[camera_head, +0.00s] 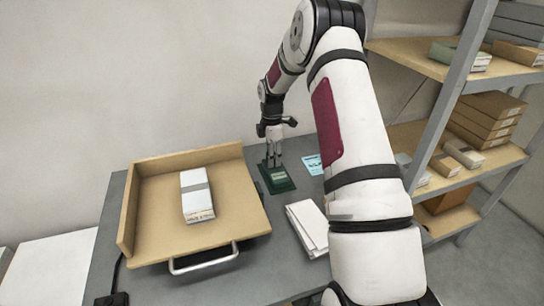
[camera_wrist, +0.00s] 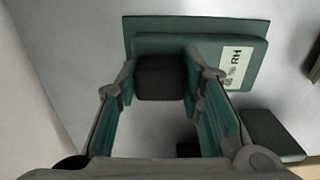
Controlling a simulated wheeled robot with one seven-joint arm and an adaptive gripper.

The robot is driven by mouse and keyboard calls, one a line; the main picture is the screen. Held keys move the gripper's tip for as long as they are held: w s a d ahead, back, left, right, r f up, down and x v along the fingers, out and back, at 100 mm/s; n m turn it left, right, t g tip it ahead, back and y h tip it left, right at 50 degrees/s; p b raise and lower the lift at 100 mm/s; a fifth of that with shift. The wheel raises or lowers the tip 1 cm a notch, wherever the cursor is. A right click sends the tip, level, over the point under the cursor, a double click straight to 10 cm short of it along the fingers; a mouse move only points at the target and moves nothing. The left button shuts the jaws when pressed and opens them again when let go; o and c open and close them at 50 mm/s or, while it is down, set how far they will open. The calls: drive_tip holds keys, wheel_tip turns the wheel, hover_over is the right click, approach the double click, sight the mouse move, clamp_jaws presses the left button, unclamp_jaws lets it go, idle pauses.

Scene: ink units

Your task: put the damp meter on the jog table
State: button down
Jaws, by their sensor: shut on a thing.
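The damp meter (camera_head: 277,181) is a dark green block on a wider base, with a dark upright part on top and a pale label reading RH. It is at the back of the grey bench, just right of the jog table (camera_head: 235,200). My gripper (camera_head: 274,153) points down over the meter. In the wrist view, the fingers are shut on the meter's dark part (camera_wrist: 160,78). I cannot tell whether its base touches the bench. The jog table is a tan board with raised left and back walls and a metal bar in front. A wrapped white stack (camera_head: 196,195) lies on its middle.
The grey bench (camera_head: 270,265) carries white paper stacks (camera_head: 307,226) right of the jog table and a light blue card (camera_head: 313,164) behind. A shelf rack (camera_head: 440,120) with boxes stands right. The jog table is bare on both sides of its stack.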

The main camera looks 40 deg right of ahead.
drive_tip(key=shift+f, duration=0.2)
drive_tip(key=c, duration=1.1)
unclamp_jaws()
